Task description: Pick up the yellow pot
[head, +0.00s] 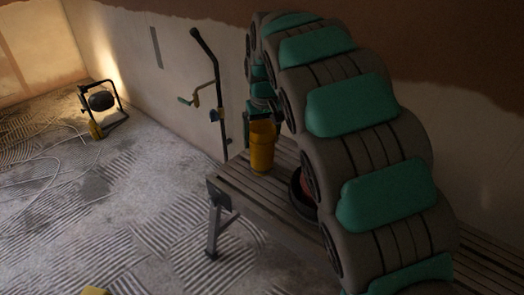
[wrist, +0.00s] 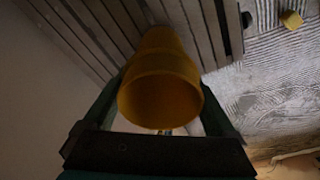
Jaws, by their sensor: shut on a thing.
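The yellow pot (head: 262,152) is upright at the far end of the slatted bench, close to the plastered wall. Its base is at the slats; I cannot tell whether it touches them or hangs just above. In the wrist view the yellow pot (wrist: 158,88) fills the space between the two fingers, its open rim facing the camera. My gripper (wrist: 163,100) is shut on it, one finger on each side. In the head view my arm hides most of the gripper.
The slatted bench (head: 238,187) runs along the wall. A dark round bowl-like thing with something reddish in it (head: 301,190) sits on it, partly behind my arm. A black pole with handles (head: 216,98) leans at the wall. A work lamp (head: 101,103) stands on the ridged floor, with cables nearby.

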